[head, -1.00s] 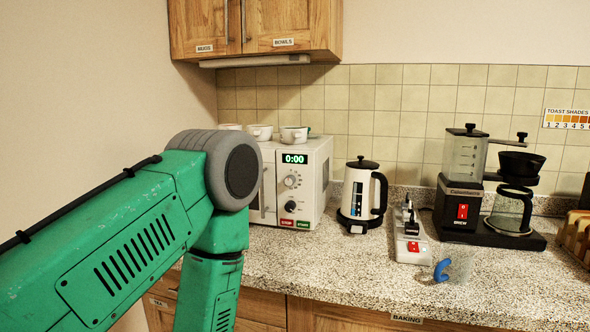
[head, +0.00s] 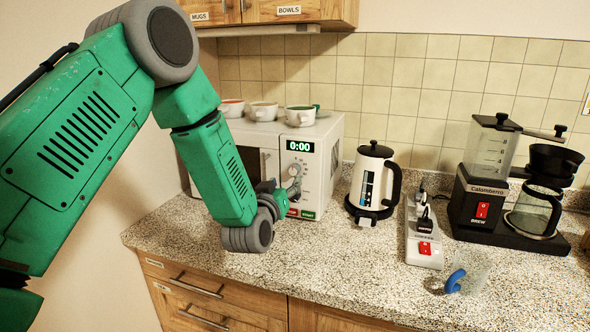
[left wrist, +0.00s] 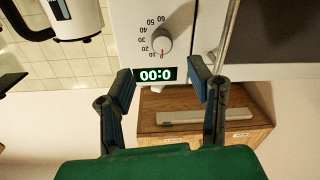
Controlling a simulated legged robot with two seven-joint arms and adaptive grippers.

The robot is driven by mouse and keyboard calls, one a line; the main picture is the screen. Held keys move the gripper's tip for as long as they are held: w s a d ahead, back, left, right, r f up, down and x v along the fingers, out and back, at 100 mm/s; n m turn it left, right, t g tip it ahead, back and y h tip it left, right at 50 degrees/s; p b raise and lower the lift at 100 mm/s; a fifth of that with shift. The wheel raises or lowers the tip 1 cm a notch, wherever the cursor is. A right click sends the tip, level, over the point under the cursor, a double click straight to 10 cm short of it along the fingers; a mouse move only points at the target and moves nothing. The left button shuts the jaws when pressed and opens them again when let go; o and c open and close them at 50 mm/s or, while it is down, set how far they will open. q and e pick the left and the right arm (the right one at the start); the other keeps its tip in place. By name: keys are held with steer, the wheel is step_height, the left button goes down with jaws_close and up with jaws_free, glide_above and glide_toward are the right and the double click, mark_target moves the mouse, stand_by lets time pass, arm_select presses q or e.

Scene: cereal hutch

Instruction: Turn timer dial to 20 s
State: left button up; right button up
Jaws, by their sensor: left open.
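The white microwave (head: 325,165) stands at the back left of the counter, its green display (head: 300,146) reading 0:00. The timer dial (head: 295,170) is a round grey knob below the display. In the left wrist view, which is upside down, the timer dial (left wrist: 162,42) has a red mark near 0, and the scale runs from 10 to 60. My left gripper (left wrist: 163,82) is open and empty. Its fingers show on either side of the display (left wrist: 155,74), apart from the dial. In the head view, my wrist partly hides the left gripper (head: 272,190) and the microwave's lower front.
Bowls (head: 299,116) sit on the microwave. A kettle (head: 372,180) stands just right of it, then a power strip (head: 423,240) and a coffee maker (head: 485,195). A wall cabinet (head: 330,10) hangs above. The front counter (head: 340,265) is mostly clear.

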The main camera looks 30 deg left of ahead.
mark_target(292, 172)
arm_select(q)
steer(key=x, duration=0.4)
steer(key=a+x, duration=0.1)
steer(key=x, duration=0.2)
steer(key=shift+s+f, duration=0.1)
steer(key=shift+f, duration=0.15)
steer(key=shift+w+d+p, duration=0.1)
steer(key=shift+w+p, duration=0.2)
steer(key=shift+w, duration=0.35)
steer(key=shift+w+d, duration=0.15)
steer(key=shift+w, duration=0.05)
steer(key=shift+s, duration=0.1)
jaws_close()
